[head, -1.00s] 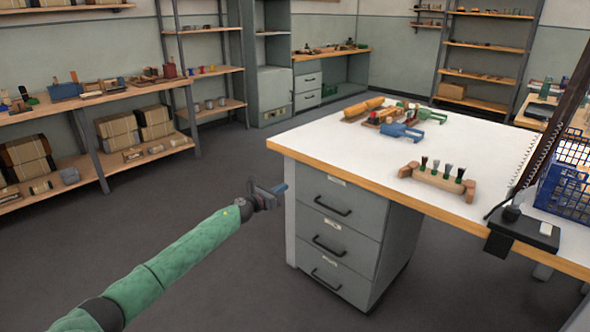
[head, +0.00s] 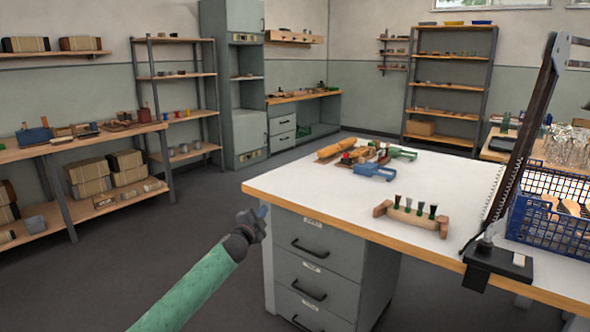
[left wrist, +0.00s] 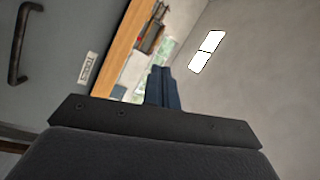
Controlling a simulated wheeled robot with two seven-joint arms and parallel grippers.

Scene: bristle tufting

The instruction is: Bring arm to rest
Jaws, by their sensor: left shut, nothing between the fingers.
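My left arm reaches in from the bottom in the head view, in a green sleeve. Its gripper (head: 256,217) is beside the front left corner of the white-topped workbench (head: 285,182), off to the left of the drawers. In the left wrist view the fingers (left wrist: 163,86) are together with nothing between them. A drawer front with a dark handle (left wrist: 18,45) and the bench's wooden edge (left wrist: 122,45) show to the left of the fingers there. My right gripper is not in view.
On the bench are a wooden block with several upright brushes (head: 411,217), a blue clamp-like tool (head: 374,171), a blue basket (head: 550,225) and a dark upright arm on a base (head: 500,262). Shelves (head: 85,142) line the left wall. The floor left of the bench is clear.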

